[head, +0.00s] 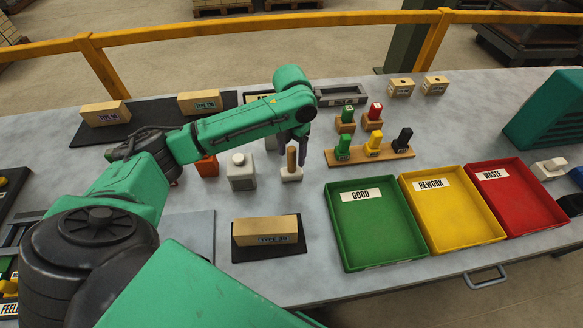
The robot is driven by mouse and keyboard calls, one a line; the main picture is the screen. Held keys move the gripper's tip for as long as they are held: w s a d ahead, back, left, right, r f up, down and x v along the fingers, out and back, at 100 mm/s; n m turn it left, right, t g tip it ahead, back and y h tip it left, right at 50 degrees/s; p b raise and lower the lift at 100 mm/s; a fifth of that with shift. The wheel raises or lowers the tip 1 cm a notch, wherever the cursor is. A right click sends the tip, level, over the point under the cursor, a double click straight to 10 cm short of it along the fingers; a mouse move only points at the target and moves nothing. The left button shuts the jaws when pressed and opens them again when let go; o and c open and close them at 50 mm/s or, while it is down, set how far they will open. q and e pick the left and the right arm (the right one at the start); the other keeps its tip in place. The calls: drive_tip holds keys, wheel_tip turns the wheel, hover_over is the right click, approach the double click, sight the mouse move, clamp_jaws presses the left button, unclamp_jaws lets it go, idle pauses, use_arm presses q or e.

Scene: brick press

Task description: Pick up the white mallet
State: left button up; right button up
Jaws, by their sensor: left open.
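The white mallet (292,174) stands on the grey table in the middle of the head view, its white head down and its wooden handle pointing up. My left gripper (292,146) reaches in from the left and points down over the mallet. It is open, with its dark fingers near the top of the handle. One finger shows just right of the handle; whether either finger touches it I cannot tell. My right gripper does not show.
A white block-like container (241,178) and an orange block (207,166) stand left of the mallet. A brick (265,231) lies on a dark mat in front. A green tray (340,225), yellow tray (455,220) and red tray (520,205) stand right. A wooden stamp rack (345,159) stands behind them.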

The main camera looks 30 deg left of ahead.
sight(292, 163)
use_arm(q)
wheel_tip(292, 163, down, 4)
drive_tip(key=shift+w+a+f+p, duration=0.1)
drive_tip(key=shift+f+p, duration=0.1)
drive_tip(key=shift+p, duration=0.65)
drive_tip(key=shift+f, duration=0.4)
drive_tip(key=c, duration=1.1)
drive_tip(key=shift+w+r, duration=0.1)
clamp_jaws()
